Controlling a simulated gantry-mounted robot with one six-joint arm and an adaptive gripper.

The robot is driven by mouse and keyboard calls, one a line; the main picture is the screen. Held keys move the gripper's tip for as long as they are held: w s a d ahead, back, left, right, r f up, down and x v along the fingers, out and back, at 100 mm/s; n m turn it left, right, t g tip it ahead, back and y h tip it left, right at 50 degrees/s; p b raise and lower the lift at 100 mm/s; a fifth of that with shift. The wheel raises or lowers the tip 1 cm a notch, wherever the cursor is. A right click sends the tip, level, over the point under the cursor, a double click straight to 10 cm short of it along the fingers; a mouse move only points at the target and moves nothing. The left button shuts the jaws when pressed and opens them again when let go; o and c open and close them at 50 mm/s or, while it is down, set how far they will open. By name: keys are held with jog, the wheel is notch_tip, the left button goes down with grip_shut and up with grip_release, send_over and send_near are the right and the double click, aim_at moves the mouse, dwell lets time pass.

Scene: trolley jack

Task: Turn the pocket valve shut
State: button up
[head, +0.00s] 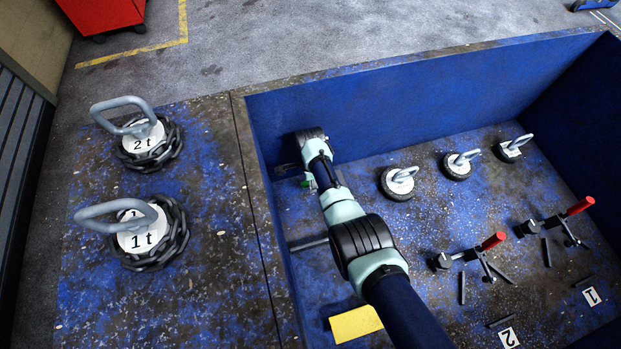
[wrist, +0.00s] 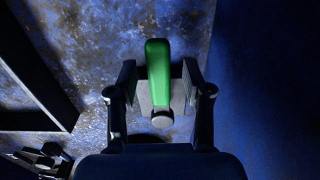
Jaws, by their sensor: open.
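The pocket valve's green handle (wrist: 158,72) stands upright in the wrist view, above a grey body with a round knob at its lower end. My gripper (wrist: 159,82) is open, with one finger on each side of the handle. Gaps show between the fingers and the green part; contact with the grey body cannot be told. In the head view a small green part (head: 309,181) shows beside my wrist, in the blue pit near its left wall. My arm hides most of the valve and the gripper there.
Blue pit walls (head: 420,95) stand close behind and left of my wrist. Several handled discs (head: 398,182) and two red-handled clamps (head: 493,241) (head: 580,206) lie to the right. Two chained weights (head: 147,140) (head: 140,236) stand on the left deck.

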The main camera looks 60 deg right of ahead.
notch_tip(320, 180, up, 12)
dwell(0.5)
dwell(0.5)
